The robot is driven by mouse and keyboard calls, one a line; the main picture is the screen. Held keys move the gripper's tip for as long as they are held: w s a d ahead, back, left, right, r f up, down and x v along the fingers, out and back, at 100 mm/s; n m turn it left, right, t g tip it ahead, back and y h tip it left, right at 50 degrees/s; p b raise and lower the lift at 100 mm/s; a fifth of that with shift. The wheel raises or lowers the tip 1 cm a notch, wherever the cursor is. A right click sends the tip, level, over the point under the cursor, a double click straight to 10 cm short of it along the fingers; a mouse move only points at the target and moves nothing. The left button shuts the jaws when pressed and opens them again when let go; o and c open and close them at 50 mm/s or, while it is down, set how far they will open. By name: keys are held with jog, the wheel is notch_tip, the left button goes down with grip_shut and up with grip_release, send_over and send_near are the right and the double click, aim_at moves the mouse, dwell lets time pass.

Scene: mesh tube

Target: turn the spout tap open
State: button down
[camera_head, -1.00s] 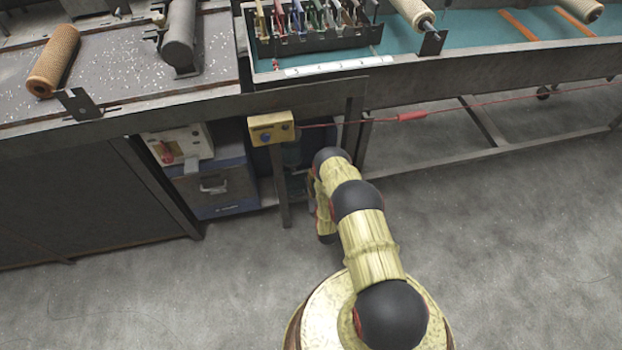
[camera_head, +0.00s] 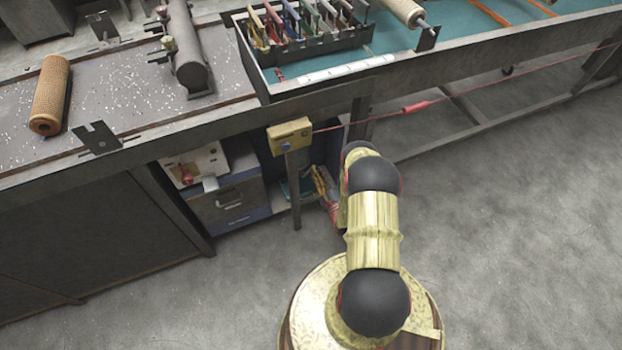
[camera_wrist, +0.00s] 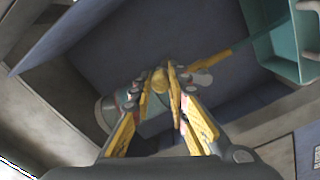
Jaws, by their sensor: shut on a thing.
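In the wrist view my gripper (camera_wrist: 167,84) has its yellow fingers close together on a small rounded yellow knob (camera_wrist: 159,79), which I take for the spout tap. The fingers hide most of it, so how far it is turned cannot be told. A grey-green rounded body (camera_wrist: 108,112) lies behind the left finger. A thin yellow bar (camera_wrist: 215,56) runs from near the fingertips up to the right. In the head view my gripper (camera_head: 323,184) is small and partly hidden by my arm, low under the bench; the tap cannot be made out there.
A teal open bin (camera_wrist: 288,42) stands at upper right of the wrist view. In the head view a grey drawer box (camera_head: 232,203) and a post with a yellow switch box (camera_head: 289,135) stand left of my arm. A red cord (camera_head: 450,98) runs right. Open floor lies at right.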

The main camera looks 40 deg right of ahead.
jog(key=shift+w+a+r+n+p, duration=0.1)
jog(key=shift+w+a+r+n, duration=0.15)
jog(key=shift+a+n, duration=0.85)
jog(key=shift+w+a+r+n+p, duration=0.2)
jog(key=shift+a+n, duration=0.25)
jog(key=shift+n, duration=1.2)
jog(key=shift+w+a+r+n+p, duration=0.1)
jog(key=shift+a+r+n, duration=0.2)
jog(key=shift+a+n, duration=0.8)
jog(key=shift+d+n, duration=0.25)
jog(key=shift+n, duration=0.1)
